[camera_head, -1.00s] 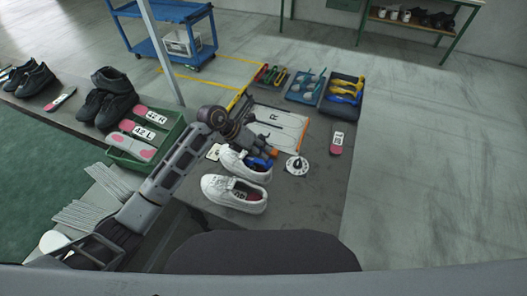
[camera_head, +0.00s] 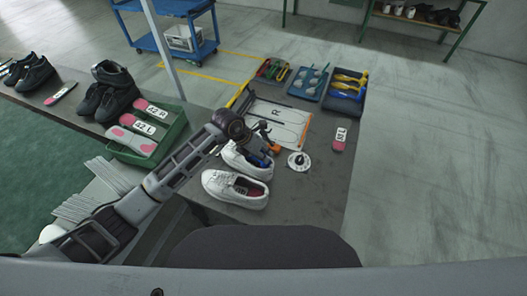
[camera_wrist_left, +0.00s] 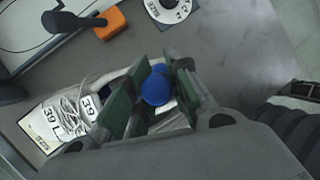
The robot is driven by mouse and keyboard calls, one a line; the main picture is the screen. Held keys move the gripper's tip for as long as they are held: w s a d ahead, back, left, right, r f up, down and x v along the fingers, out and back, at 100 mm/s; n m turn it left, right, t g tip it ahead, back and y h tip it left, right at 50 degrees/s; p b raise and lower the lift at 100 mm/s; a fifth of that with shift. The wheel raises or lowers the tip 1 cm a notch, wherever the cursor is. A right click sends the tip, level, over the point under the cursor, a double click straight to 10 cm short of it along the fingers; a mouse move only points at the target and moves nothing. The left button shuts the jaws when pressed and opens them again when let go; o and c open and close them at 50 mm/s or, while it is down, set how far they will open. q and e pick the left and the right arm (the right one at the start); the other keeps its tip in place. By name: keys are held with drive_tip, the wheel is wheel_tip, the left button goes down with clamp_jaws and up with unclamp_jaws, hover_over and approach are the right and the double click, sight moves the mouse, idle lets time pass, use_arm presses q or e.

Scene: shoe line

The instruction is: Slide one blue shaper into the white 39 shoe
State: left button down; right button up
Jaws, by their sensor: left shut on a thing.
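My left gripper (camera_head: 262,158) is over the opening of the farther white shoe (camera_head: 236,160). It is shut on a blue shaper (camera_head: 266,162). In the left wrist view the round blue end of the shaper (camera_wrist_left: 156,88) shows between the green finger pads (camera_wrist_left: 152,95). The white shoe (camera_wrist_left: 98,92) lies below, with a 39 tag at its laces and a 39 L card (camera_wrist_left: 48,125) by its toe. The gripper hides how far the shaper is inside the shoe. My right gripper is not in view.
A second white shoe (camera_head: 236,189) lies nearer. An orange block (camera_wrist_left: 110,22) and a round white dial (camera_head: 299,161) are close to the gripper. A marked mat (camera_head: 280,122), a tray of blue and yellow shapers (camera_head: 345,95) and a green crate (camera_head: 170,140) lie around.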

use_arm(q)
drive_tip(key=shift+s+d, duration=0.1)
drive_tip(key=shift+d, duration=0.05)
idle(0.3)
drive_tip(key=c, duration=1.2)
unclamp_jaws()
drive_tip(key=shift+c, duration=0.2)
drive_tip(key=shift+r, duration=0.15)
drive_tip(key=shift+r+p, duration=0.65)
drive_tip(key=shift+r, duration=0.5)
drive_tip(key=shift+r, duration=0.2)
